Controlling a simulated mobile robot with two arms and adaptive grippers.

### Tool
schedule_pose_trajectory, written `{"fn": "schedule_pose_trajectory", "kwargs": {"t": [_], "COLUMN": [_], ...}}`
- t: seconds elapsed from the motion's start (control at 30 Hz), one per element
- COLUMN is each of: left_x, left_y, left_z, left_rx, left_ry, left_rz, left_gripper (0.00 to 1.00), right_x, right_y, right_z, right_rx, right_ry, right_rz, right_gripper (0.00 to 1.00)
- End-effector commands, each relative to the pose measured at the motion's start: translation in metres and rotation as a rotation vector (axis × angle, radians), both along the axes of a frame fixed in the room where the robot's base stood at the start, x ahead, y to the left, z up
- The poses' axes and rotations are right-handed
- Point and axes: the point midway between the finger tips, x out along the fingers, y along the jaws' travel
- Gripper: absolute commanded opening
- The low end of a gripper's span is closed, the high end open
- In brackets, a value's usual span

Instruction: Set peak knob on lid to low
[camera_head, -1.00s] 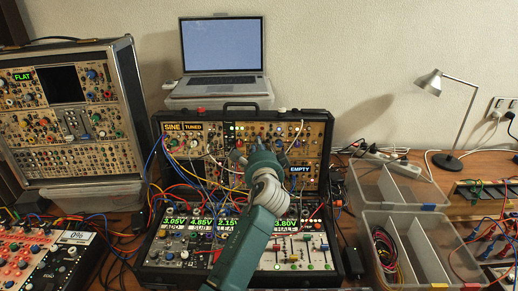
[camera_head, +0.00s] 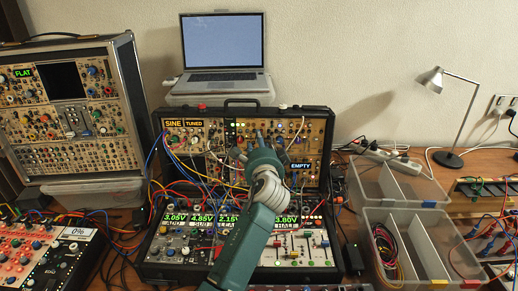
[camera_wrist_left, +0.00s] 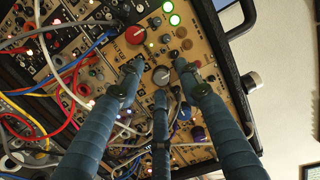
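The case lid (camera_head: 318,132) stands upright behind the lower panel, its tan face covered with knobs and cables. My left gripper (camera_head: 260,143) is in front of the middle of the lid and hides part of it. In the left wrist view its three fingers (camera_wrist_left: 159,72) are spread and open. A grey knob (camera_wrist_left: 161,75) with a pale pointer lies between the fingertips, with gaps at its sides. A larger red knob (camera_wrist_left: 136,35) is up and left of it. The small labels are too unclear to tell which knob is peak. My right gripper is not in view.
Patch cables (camera_wrist_left: 70,100) hang across the lid's left side. A laptop (camera_head: 222,50) stands behind on a clear box. Another synth case (camera_head: 120,95) is at left. Clear bins (camera_head: 420,240) and a lamp (camera_head: 432,80) are at right.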

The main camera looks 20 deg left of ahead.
Motion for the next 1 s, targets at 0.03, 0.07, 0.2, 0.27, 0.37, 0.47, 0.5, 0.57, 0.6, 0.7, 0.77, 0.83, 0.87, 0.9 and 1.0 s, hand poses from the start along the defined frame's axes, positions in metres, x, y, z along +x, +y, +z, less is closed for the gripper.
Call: {"fn": "schedule_pose_trajectory", "kwargs": {"t": [0.03,0.07,0.2,0.27,0.37,0.47,0.5,0.57,0.6,0.7,0.77,0.83,0.87,0.9,1.0], "left_x": [-0.004,-0.008,-0.032,-0.045,-0.065,-0.083,-0.089,-0.096,-0.1,-0.106,-0.108,-0.109,-0.109,-0.109,-0.108], "left_y": [-0.003,-0.004,-0.013,-0.018,-0.026,-0.032,-0.035,-0.037,-0.039,-0.041,-0.042,-0.042,-0.042,-0.042,-0.042], "left_z": [0.0,0.0,0.002,0.004,0.007,0.009,0.01,0.01,0.011,0.012,0.012,0.012,0.012,0.012,0.012], "left_rx": [-0.001,-0.002,-0.003,-0.003,-0.003,-0.002,-0.002,-0.002,-0.002,-0.002,-0.001,-0.001,-0.001,-0.001,-0.001], "left_ry": [0.0,-0.001,0.0,0.0,-0.001,0.0,0.0,0.0,-0.001,-0.001,0.0,0.0,0.0,0.0,0.0], "left_rz": [-0.002,-0.002,-0.002,-0.002,-0.001,0.0,0.0,0.001,0.002,0.002,0.002,0.002,0.002,0.003,0.002], "left_gripper": [0.35,0.35,0.35,0.35,0.35,0.35,0.35,0.35,0.35,0.35,0.35,0.35,0.35,0.35,0.35], "right_x": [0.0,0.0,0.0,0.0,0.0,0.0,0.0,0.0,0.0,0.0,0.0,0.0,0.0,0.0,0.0], "right_y": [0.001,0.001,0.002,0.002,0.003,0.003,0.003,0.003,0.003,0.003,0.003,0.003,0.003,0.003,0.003], "right_z": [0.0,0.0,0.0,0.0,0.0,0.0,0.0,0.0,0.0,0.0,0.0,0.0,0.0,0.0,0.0], "right_rx": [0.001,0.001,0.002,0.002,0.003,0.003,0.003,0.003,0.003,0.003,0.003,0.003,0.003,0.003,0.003], "right_ry": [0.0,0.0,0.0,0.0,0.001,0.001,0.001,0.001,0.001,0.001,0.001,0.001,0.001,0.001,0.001], "right_rz": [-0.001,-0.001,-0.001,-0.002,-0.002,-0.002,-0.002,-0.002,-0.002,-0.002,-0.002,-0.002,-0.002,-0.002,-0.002], "right_gripper": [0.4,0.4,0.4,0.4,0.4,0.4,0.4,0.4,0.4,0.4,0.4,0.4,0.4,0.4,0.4]}}
